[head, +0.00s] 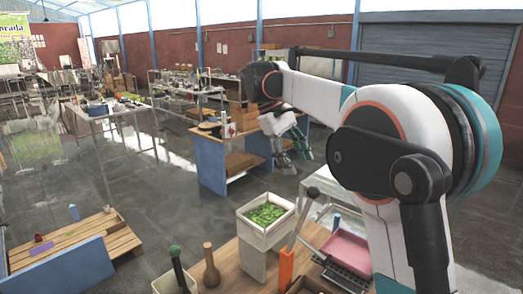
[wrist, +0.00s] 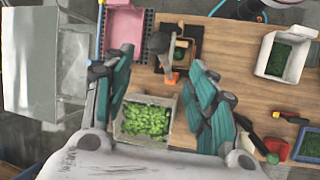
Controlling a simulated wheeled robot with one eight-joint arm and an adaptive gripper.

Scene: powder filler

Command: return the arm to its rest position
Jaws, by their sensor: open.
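My arm reaches from the right across the head view, well above the workbench (head: 225,262). My gripper (head: 294,158) hangs at its end, fingers pointing down, with nothing between them. In the wrist view my gripper (wrist: 160,66) shows two teal fingers spread wide apart. A pale square box of green leaves (wrist: 145,118) lies below and between the fingers, clear of them. The same box of leaves (head: 266,222) stands on a pale block on the bench in the head view.
A pink tray (head: 347,248) and an orange-based lever (head: 288,262) are right of the box. Wooden pestle-like tools (head: 211,266) stand to its left. A blue-sided table (head: 225,168) stands behind my gripper. A pallet (head: 78,238) lies at left. Open floor separates them.

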